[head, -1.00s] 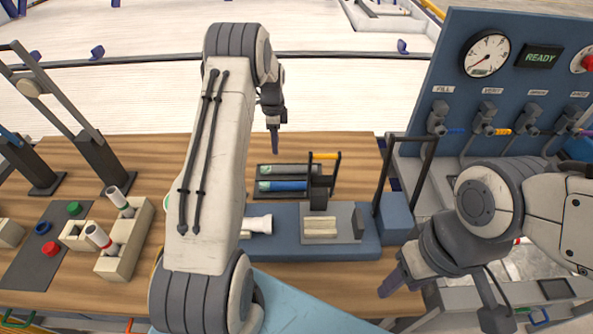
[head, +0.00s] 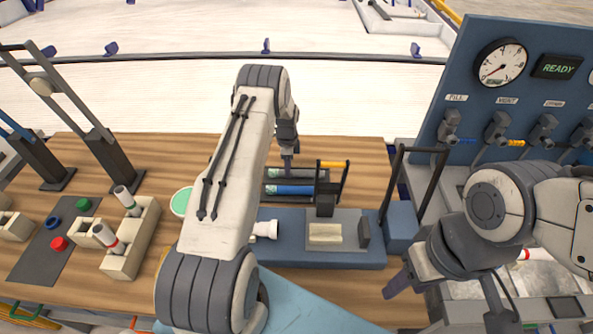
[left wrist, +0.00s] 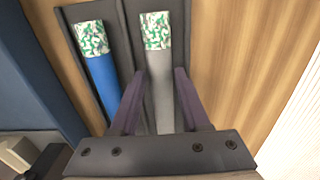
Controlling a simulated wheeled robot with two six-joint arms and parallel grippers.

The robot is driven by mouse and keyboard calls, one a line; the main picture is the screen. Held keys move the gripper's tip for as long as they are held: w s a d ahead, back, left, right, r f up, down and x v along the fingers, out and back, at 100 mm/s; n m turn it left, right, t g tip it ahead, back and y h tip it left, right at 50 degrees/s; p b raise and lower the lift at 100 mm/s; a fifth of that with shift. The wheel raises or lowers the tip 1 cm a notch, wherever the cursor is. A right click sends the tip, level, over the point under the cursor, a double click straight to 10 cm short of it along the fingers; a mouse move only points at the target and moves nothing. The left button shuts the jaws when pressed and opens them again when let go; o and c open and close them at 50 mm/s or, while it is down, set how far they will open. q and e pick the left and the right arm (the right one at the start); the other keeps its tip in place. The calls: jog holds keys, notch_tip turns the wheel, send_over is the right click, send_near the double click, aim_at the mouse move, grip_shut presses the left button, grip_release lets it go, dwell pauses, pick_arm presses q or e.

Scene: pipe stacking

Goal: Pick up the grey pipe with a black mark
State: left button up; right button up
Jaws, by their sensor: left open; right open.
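A grey pipe (left wrist: 160,85) with a green-and-white patterned end lies in a dark tray (left wrist: 68,15). No black mark shows on its visible part. It lies beside a blue pipe (left wrist: 101,80) with the same patterned end; the blue pipe also shows in the head view (head: 300,190). My left gripper (left wrist: 160,74) is open, its two fingers on either side of the grey pipe. Whether they touch it I cannot tell. In the head view my left gripper (head: 288,168) is low over the tray, partly hiding the pipes. My right gripper (head: 397,283) is empty near the table's front right.
A blue fixture (head: 375,256) with a clamp stands in front of the tray. A gauge panel (head: 470,70) rises at right. Bare wood lies behind the tray.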

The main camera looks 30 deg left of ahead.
pick_arm(q)
jog(key=shift+f, duration=0.75)
grip_shut()
jog(key=shift+r, duration=0.1)
